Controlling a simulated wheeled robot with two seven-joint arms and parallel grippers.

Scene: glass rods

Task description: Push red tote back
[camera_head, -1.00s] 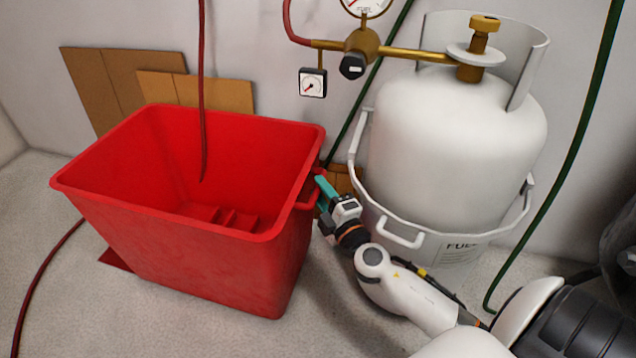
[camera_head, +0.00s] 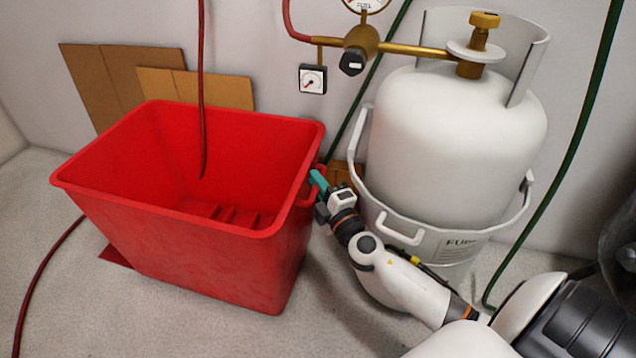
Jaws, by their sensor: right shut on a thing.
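The red tote (camera_head: 190,240) is a deep, open-topped bin on the grey floor at left centre, upright, with a few raised ribs showing on its inside bottom. A handle (camera_head: 312,190) sticks out from its right side. My right gripper (camera_head: 316,184) comes in from the lower right and is shut at this handle, with a teal finger over it. The exact grip is partly hidden by the gripper body and the tote's rim. My left gripper is not in view.
Cardboard pieces (camera_head: 120,80) lean on the wall behind the tote.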

